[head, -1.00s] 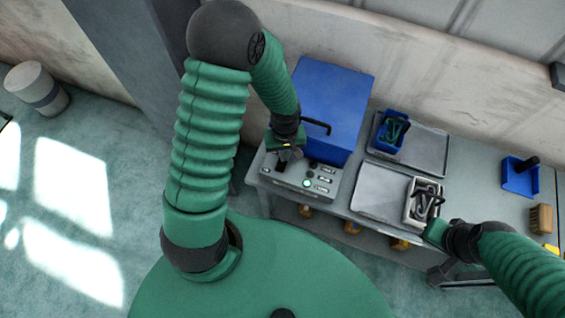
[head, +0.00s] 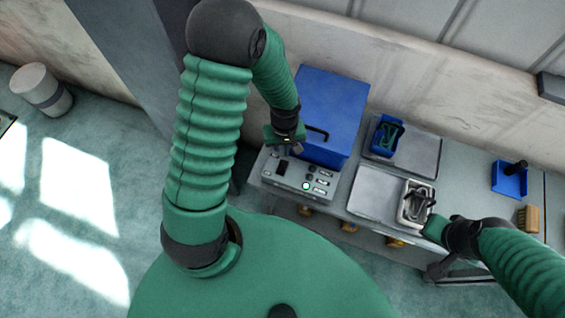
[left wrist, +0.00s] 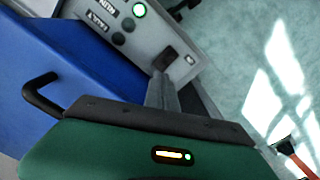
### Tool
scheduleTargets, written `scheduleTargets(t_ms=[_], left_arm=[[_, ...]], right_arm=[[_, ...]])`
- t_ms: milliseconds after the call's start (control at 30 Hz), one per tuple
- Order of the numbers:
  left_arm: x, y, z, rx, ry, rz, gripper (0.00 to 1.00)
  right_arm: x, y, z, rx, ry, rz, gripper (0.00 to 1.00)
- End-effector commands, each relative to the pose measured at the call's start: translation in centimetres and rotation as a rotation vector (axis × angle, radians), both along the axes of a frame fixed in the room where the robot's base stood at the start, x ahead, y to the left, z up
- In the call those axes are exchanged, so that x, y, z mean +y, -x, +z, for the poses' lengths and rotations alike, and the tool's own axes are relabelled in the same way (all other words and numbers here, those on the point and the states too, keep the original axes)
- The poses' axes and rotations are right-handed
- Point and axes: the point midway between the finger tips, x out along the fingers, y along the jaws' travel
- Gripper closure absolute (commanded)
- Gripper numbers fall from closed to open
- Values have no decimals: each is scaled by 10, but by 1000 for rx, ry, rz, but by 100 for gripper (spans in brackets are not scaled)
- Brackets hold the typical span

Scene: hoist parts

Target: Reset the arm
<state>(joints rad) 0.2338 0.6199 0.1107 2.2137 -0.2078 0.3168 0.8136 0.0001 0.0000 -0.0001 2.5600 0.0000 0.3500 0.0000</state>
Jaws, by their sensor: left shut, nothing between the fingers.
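My left gripper (head: 284,150) is shut and empty, just above the left end of a grey control panel (head: 300,177). In the left wrist view its closed fingers (left wrist: 162,92) point at the panel near a dark rocker switch (left wrist: 166,57). I cannot tell whether they touch it. A round button (head: 306,186) on the panel glows green-white, and it also shows in the left wrist view (left wrist: 139,10). My right gripper (head: 432,232) is at the table's front edge, beside a light bin; its fingers are hidden.
A blue box with a black handle (head: 332,105) stands behind the panel. Two grey trays (head: 376,190) hold a small blue bin (head: 386,135) and a light bin (head: 415,204) with dark parts.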

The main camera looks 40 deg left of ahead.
Motion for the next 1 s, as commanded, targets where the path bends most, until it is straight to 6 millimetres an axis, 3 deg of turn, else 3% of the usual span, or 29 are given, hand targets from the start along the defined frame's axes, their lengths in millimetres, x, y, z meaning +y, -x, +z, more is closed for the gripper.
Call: scheduleTargets(t_ms=[67, 533, 667, 800, 1000], left_arm=[[0, 0, 8, 0, 0, 0, 100], [-2, 0, 7, -9, -3, -27, 100], [-13, 6, 22, -73, -31, -235, 100], [-32, 26, 43, -162, -65, -538, 100], [-45, 44, 59, -220, -86, -753, 100]], right_arm=[[0, 0, 7, 0, 0, 0, 100], [0, 0, 0, 0, 0, 0, 100], [0, 0, -29, 0, 0, 0, 100], [0, 0, -60, 1, 0, 0, 100], [0, 0, -70, 0, 0, 0, 100]])
